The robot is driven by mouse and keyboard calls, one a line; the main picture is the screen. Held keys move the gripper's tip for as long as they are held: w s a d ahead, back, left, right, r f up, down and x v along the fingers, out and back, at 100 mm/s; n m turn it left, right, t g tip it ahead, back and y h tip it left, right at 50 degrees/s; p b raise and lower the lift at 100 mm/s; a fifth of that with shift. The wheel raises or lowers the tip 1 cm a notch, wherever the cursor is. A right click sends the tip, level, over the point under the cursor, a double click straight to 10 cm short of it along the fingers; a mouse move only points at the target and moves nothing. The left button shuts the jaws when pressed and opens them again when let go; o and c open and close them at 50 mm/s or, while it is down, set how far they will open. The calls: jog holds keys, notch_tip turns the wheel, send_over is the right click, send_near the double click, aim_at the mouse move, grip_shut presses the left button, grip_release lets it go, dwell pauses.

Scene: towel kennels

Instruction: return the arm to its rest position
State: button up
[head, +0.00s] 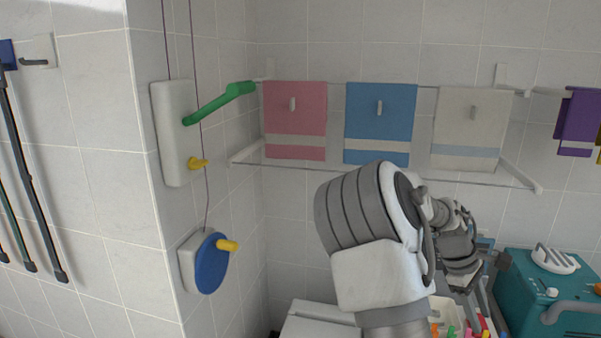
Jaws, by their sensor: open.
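My arm (365,215) rises from the bottom of the head view, bends at a thick grey ribbed joint, and reaches away to the right. My gripper (474,288) is at its far end, low on the right, above a pale tray of small coloured items. It is open, and I see nothing held in it. The arm partly hides it, and its fingertips are small and hard to make out.
Pink (295,118), blue (380,120) and cream (468,125) towels hang on a wall rack behind the arm. A teal box (540,290) stands right of the gripper. A green lever (220,102) and blue disc (207,265) jut from the left wall.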

jog(key=s+a+r+m+t+y, duration=0.1)
jog(key=s+a+r+m+t, duration=0.1)
jog(key=s+a+r, duration=0.2)
jog(key=s+a+r+m+t+y, duration=0.2)
jog(key=s+a+r, duration=0.3)
jog(key=a, duration=0.8)
jog(key=s+a+r+m+t+y, duration=0.1)
jog(key=s+a+r+t, duration=0.3)
jog(key=s+a, duration=0.4)
jog(key=shift+s+a+r+m+y, duration=0.3)
jog(key=shift+s+a+r+m, duration=0.1)
jog(key=shift+a+m, duration=0.4)
